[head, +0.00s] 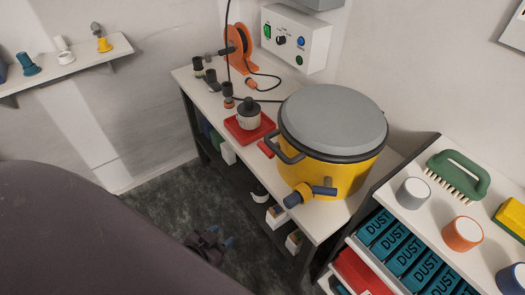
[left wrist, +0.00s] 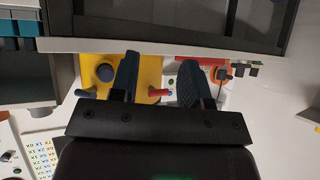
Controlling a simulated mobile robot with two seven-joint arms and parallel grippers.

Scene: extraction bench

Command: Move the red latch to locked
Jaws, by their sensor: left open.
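The red latch (head: 266,149) shows as a small red piece at the left side of a yellow drum-shaped machine (head: 310,173) with a grey lid. It lies beside the machine's dark handle, and I cannot tell its setting. In the left wrist view a small red piece (left wrist: 160,92) shows between and beyond the fingers, beside a yellow body (left wrist: 105,88); it looks like the latch. My left gripper (head: 222,241) is low in front of the bench, apart from the machine. Its two fingers (left wrist: 157,82) are spread with nothing between them. My right gripper is not in view.
The bench (head: 318,228) also holds a red tray (head: 238,133) with a dark-topped jar, several small dark fittings, and an orange reel (head: 238,48) with a cable. A blue-ended port (head: 308,194) juts from the machine's front. The floor (head: 160,205) in front is clear.

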